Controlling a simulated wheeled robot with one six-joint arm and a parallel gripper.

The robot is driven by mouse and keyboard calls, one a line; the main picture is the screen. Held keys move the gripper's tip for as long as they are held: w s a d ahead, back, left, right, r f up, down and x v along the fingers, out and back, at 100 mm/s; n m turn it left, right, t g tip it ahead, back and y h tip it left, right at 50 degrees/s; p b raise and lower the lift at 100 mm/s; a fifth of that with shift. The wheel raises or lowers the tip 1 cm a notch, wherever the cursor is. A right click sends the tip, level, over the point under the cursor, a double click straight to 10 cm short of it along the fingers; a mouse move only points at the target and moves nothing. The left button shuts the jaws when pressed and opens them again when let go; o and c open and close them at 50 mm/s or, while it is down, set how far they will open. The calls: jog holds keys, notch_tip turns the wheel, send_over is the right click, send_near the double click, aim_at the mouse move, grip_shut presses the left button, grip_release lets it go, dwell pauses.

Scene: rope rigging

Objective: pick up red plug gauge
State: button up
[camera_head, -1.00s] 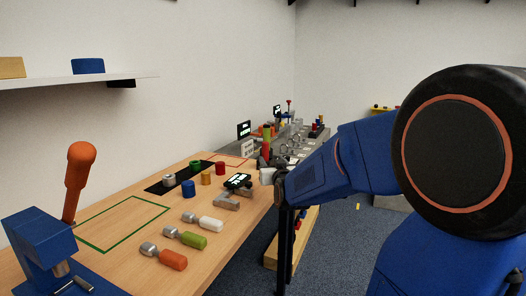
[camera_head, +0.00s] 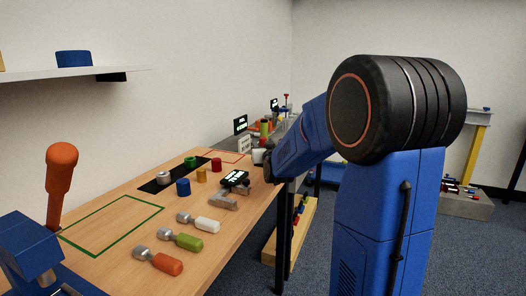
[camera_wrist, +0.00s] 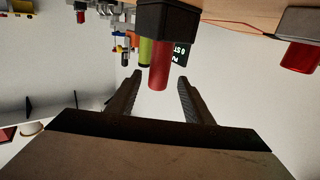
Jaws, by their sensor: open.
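In the wrist view, which shows the scene upside down, a red cylinder (camera_wrist: 159,68), seemingly the red plug gauge, stands in a black block (camera_wrist: 165,22). My gripper (camera_wrist: 160,80) is open and empty, with one fingertip to each side of the red cylinder in the picture. I cannot tell whether the cylinder is between the fingers or just beyond them. A yellow-green cylinder (camera_wrist: 145,50) stands behind it. In the head view my arm's end is small and dark at the bench's far part, and hides much there.
Another red cylinder (camera_wrist: 300,56) stands to the side; it likely shows in the head view (camera_head: 216,164). The bench (camera_head: 135,224) holds a blue cylinder (camera_head: 183,187) and several handled gauges, including an orange one (camera_head: 167,263). A dark sign with lit text (camera_wrist: 181,52) stands behind the gauges.

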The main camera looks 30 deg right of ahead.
jog(key=shift+x, duration=3.3)
jog(key=shift+d, duration=0.2)
grip_shut()
